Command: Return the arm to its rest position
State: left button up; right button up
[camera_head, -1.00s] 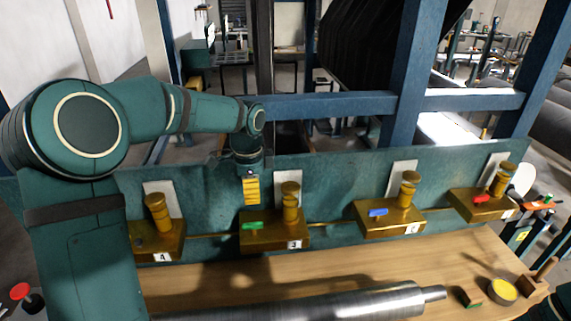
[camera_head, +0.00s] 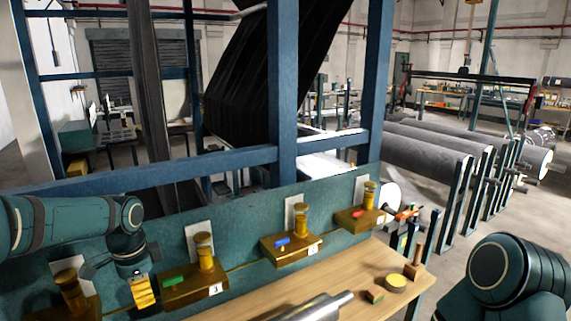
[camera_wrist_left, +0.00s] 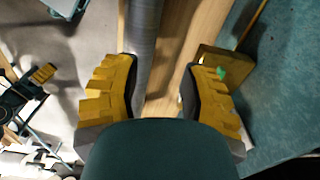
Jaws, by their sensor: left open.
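My left arm (camera_head: 65,222) comes in from the left in the head view. My left gripper (camera_head: 142,292), with yellow fingers, points down in front of the green panel, just left of the brass block numbered 3 (camera_head: 195,290). In the left wrist view the left gripper (camera_wrist_left: 158,88) has its two fingers wide apart with nothing between them. Below them are the wooden bench top (camera_wrist_left: 190,45) and a grey metal roller (camera_wrist_left: 142,30). Part of my right arm (camera_head: 510,280) shows at the lower right; its gripper is out of view.
Several brass blocks with knobs line the green panel (camera_head: 240,225), including one with a blue lever (camera_head: 282,242) and one with a red lever (camera_head: 357,213). Grey rolls (camera_head: 430,150) lie behind.

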pick_arm(q)
jog(key=s+d+f+n+h, duration=0.1)
jog(key=d+f+n, duration=0.1)
jog(key=d+f, duration=0.45)
jog(key=d+f+n+h, duration=0.2)
jog(key=d+f, duration=0.2)
jog(key=f, duration=0.5)
jog(key=s+d+f+n+t, duration=0.1)
jog(key=s+d+f+n, duration=0.4)
jog(key=s+f, duration=0.25)
jog(key=s+d+f+n+t, duration=0.1)
jog(key=s+d+f+n, duration=0.4)
jog(key=s, duration=0.3)
notch_tip(320, 180, down, 11)
jog(key=b, duration=0.9)
jog(key=shift+d+r+m+h, duration=0.2)
jog(key=shift+m+h, duration=0.2)
pick_arm(e)
notch_tip(320, 180, down, 10)
jog(key=shift+w+a, duration=0.15)
jog(key=shift+a, duration=0.1)
jog(key=shift+f, duration=0.1)
